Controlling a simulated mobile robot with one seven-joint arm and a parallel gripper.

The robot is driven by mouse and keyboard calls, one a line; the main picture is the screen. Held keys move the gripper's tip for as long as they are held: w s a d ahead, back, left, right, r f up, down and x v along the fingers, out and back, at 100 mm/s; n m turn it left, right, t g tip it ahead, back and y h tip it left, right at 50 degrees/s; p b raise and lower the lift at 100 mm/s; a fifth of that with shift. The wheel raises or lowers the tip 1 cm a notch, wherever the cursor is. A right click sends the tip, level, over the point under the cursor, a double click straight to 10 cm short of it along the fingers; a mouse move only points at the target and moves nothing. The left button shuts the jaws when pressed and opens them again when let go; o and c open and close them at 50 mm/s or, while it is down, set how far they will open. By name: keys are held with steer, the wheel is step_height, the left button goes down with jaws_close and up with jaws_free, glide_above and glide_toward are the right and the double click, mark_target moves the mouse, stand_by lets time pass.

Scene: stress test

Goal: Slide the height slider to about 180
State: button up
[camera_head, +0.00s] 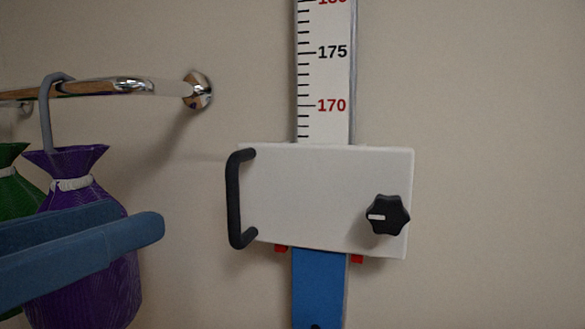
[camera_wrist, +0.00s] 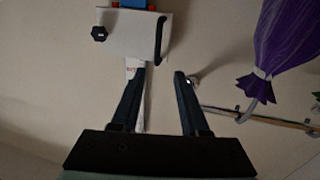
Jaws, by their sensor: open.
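The height slider is a white block (camera_head: 315,200) on a vertical scale (camera_head: 325,75). Its top edge lies a little below the red 170 mark; 175 is above, and a red number is cut off at the top. A black handle (camera_head: 234,198) is on its left side and a black knob (camera_head: 387,214) on its right. My gripper (camera_head: 142,217) is open and empty, left of the handle and apart from it. In the wrist view, where the scene is upside down, the slider (camera_wrist: 130,32) and handle (camera_wrist: 160,38) lie beyond my fingertips (camera_wrist: 160,71).
A chrome rail (camera_head: 120,87) runs along the left wall. A purple bag (camera_head: 75,185) hangs from it on a grey hook, partly hidden behind my gripper, with a green bag (camera_head: 12,190) beside it. A blue strip (camera_head: 319,285) shows below the slider. The right wall is clear.

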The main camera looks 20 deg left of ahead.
mark_target(229, 187)
steer(key=x, duration=0.6)
steer(key=b+x, duration=0.1)
steer(key=x, duration=0.5)
steer(key=shift+d, duration=0.25)
jaws_close()
stand_by(0.9)
